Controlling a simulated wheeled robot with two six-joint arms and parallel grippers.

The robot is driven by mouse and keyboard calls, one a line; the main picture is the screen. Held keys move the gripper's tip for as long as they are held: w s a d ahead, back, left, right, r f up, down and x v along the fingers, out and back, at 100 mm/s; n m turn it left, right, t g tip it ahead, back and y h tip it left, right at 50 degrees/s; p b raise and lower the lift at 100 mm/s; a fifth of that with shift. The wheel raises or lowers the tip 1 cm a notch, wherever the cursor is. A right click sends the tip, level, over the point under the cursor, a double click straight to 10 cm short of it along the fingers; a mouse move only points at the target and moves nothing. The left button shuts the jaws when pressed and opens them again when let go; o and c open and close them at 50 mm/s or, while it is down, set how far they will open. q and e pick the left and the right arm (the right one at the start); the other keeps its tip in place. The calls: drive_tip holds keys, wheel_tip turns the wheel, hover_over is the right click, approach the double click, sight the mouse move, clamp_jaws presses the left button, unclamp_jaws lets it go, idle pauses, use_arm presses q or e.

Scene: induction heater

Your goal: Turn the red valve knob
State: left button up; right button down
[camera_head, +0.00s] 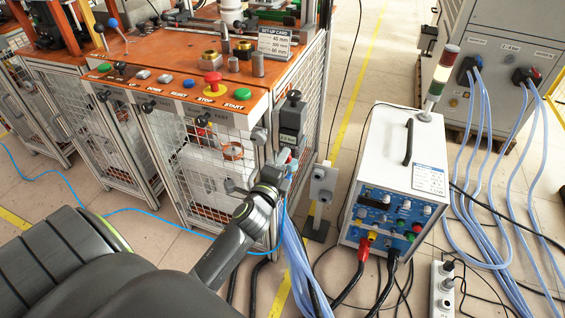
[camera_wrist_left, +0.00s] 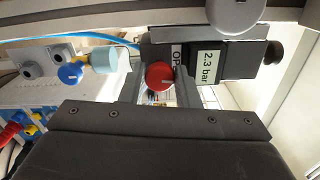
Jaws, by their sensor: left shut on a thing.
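In the head view my left gripper (camera_head: 281,165) is at the fittings below the dark regulator (camera_head: 291,118), and the knob is mostly hidden there. The regulator's display (camera_wrist_left: 209,67) reads 2.3 bar in the wrist view. My right gripper is in neither view.
A blue knob (camera_wrist_left: 72,73) and a light blue cylinder (camera_wrist_left: 103,60) are left of the red knob. Light blue hoses (camera_head: 293,255) hang below the gripper. A caged orange workbench (camera_head: 130,75) stands left, and a white power unit (camera_head: 385,150) stands right.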

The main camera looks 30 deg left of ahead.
use_arm(q)
drive_tip(key=shift+n, duration=0.9)
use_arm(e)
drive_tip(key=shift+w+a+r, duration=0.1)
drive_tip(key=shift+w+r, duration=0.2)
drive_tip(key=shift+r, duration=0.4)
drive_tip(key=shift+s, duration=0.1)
use_arm(q)
drive_tip(key=o, duration=0.9)
drive_tip(key=shift+o, duration=0.2)
drive_tip(key=shift+s, duration=0.1)
